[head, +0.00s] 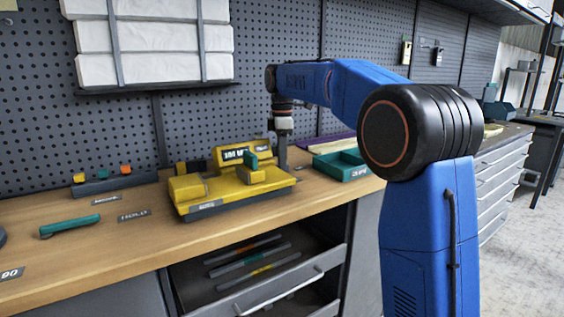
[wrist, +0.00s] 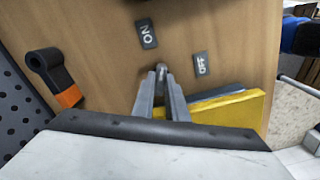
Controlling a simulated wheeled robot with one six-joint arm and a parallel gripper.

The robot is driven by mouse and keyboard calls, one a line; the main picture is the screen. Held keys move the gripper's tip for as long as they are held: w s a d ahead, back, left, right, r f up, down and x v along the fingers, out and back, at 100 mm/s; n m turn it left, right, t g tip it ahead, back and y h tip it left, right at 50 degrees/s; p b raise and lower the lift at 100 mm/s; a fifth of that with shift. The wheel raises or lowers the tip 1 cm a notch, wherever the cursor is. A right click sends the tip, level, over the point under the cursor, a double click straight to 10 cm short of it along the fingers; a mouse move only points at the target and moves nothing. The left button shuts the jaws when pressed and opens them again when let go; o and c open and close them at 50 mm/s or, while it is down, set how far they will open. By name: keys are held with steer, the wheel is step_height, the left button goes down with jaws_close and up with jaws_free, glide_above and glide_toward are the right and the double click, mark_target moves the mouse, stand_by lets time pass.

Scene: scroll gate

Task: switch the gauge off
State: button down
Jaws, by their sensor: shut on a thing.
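The yellow device (head: 235,183), which I take to be the gauge, sits on the wooden bench with a teal piece on top. My gripper (head: 283,166) points down at its back right side. In the wrist view my gripper (wrist: 162,75) is shut on a small grey lever tip (wrist: 161,70). An ON label (wrist: 146,34) and an OFF label (wrist: 201,64) lie on the wood, with the lever tip just below and between them. A yellow edge (wrist: 235,110) shows at the lower right. The lever's base is hidden by my fingers.
A teal tray (head: 341,165) is right of the yellow device. A teal bar (head: 70,225) and a block rack (head: 115,182) lie left. An open drawer (head: 270,275) juts out below.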

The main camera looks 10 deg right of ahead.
steer(key=m, duration=1.2)
steer(key=shift+m, duration=0.4)
stand_by(0.3)
steer(key=c, duration=1.8)
jaws_free()
steer(key=shift+o, duration=0.2)
steer(key=shift+r, duration=0.1)
step_height(320, 180, up, 17)
steer(key=shift+r, duration=0.1)
